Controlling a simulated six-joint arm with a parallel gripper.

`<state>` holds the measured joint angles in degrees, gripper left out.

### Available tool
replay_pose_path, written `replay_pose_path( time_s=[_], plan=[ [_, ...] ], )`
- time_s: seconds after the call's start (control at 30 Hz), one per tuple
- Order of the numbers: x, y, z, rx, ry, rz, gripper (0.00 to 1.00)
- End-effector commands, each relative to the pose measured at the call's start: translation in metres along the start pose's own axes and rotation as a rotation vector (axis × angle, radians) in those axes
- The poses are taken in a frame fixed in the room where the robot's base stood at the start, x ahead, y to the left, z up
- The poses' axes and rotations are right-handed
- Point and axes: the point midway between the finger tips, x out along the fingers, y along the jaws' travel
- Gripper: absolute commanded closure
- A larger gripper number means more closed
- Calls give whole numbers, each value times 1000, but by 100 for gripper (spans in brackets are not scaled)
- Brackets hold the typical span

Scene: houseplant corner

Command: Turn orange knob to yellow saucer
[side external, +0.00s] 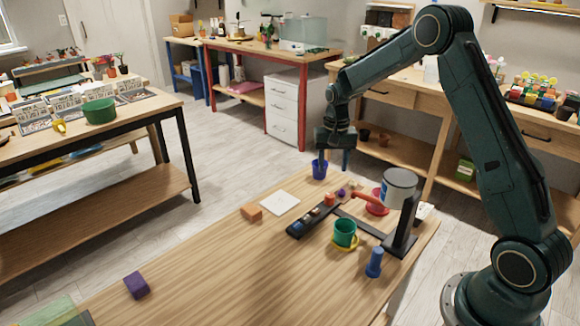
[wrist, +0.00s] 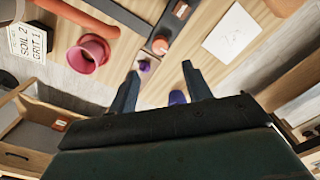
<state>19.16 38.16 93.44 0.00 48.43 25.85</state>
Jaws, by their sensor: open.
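An orange-red bar (side external: 366,200), the likeliest orange knob, juts left from below a grey drum (side external: 400,186) on a black stand. An orange-red bar also shows at the top of the wrist view (wrist: 95,18). The yellow saucer (side external: 338,247) lies under a green pot (side external: 344,232), at the front of the stand. A red saucer (side external: 373,209) with a red pot lies behind; the pot shows in the wrist view (wrist: 88,53). My gripper (side external: 321,155) is open and empty, above the blue-purple cup (side external: 319,171), left of and beyond the bar. Its fingers (wrist: 160,85) are spread apart.
A dark strip (side external: 294,233) with several small coloured blocks lies left of the stand. The table's left front is mostly clear.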

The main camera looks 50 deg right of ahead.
Motion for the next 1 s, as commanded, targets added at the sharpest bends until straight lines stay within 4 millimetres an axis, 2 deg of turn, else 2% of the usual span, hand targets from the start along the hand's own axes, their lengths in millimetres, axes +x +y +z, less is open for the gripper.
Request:
replay_pose_path(
  time_s=[0.4,0.6,0.8,1.0],
  plan=[
    [65,0,0,0,-3,1,51],
    [89,0,0,0,-1,0,51],
    [102,0,0,0,0,0,51],
    [104,0,0,0,1,-1,51]
  ],
)
